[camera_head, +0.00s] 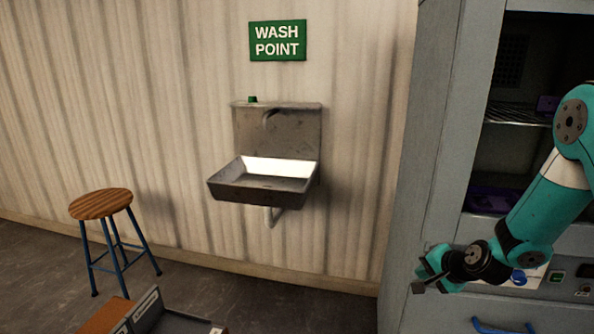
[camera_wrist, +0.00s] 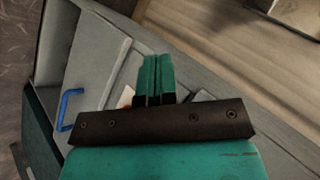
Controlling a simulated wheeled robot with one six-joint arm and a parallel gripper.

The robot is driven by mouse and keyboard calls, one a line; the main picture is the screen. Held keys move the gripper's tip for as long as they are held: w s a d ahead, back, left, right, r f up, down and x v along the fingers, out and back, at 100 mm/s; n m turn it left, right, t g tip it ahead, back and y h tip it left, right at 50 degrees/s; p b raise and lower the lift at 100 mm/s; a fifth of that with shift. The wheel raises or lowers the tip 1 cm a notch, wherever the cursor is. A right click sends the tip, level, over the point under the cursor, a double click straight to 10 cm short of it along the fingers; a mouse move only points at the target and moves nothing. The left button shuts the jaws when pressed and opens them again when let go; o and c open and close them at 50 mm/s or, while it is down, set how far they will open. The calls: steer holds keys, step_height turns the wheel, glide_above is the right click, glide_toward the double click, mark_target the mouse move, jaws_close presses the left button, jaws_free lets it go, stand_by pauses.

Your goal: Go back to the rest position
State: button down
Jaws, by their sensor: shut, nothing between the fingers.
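My gripper (camera_head: 432,272) is at the lower right in the head view, in front of the grey cabinet (camera_head: 412,180). It is shut and holds nothing. My teal arm reaches in from the right edge, bent at the elbow, with the wrist low. In the wrist view my gripper's two teal fingers (camera_wrist: 152,75) lie together. A grey panel with a blue handle (camera_wrist: 70,110) shows behind them.
The cabinet's open bay has a wire shelf (camera_head: 518,113) and purple items (camera_head: 490,200). A wash basin (camera_head: 262,185) hangs on the wall under a green sign (camera_head: 277,41). A stool (camera_head: 101,204) stands at left. A grey box-like edge (camera_head: 175,322) shows at the bottom.

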steer(key=s+a+r+n+g+y+p, duration=0.1)
steer(key=s+a+r+n+g, duration=0.1)
steer(key=s+a+r+n, duration=0.45)
steer(key=s+a+r+n+g+y, duration=0.2)
steer(key=s+a+r+n+g, duration=0.1)
steer(key=s+a+r, duration=0.55)
steer(key=s+a+r+n+g, duration=0.1)
steer(key=s+r+n, duration=0.3)
steer(key=s, duration=0.4)
steer(key=s+a+r+n+g+h+p, duration=0.1)
steer(key=s+a+r+n+g, duration=0.1)
steer(key=s, duration=0.6)
step_height(320, 180, up, 4)
steer(key=shift+s+a+f+n+h, duration=0.25)
steer(key=shift+a+n, duration=0.25)
steer(key=shift+n, duration=0.45)
steer(key=shift+r, duration=0.1)
